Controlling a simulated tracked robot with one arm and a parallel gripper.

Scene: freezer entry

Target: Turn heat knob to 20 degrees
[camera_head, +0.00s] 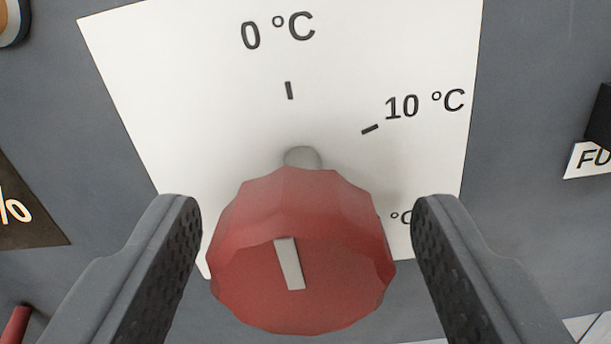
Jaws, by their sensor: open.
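A red faceted heat knob (322,262) sits on a grey stem in front of a white scale plate (190,85). Its light pointer mark (289,263) runs nearly upright, leaning slightly left at the top, roughly in line with the 0 °C tick (289,90). The 10 °C label (425,104) and its tick are up and to the right. A further °C label (401,217) is mostly hidden behind the knob and the right finger. My gripper (308,235) is open, with one finger on each side of the knob. Gaps show between the upper finger ends and the knob.
The plate is on a dark grey panel (540,60). At right are a black part (600,118) and a white label (590,160) reading "FU". At left are a dark label with a percent sign (22,212), a red item (16,325) and a round part (10,20).

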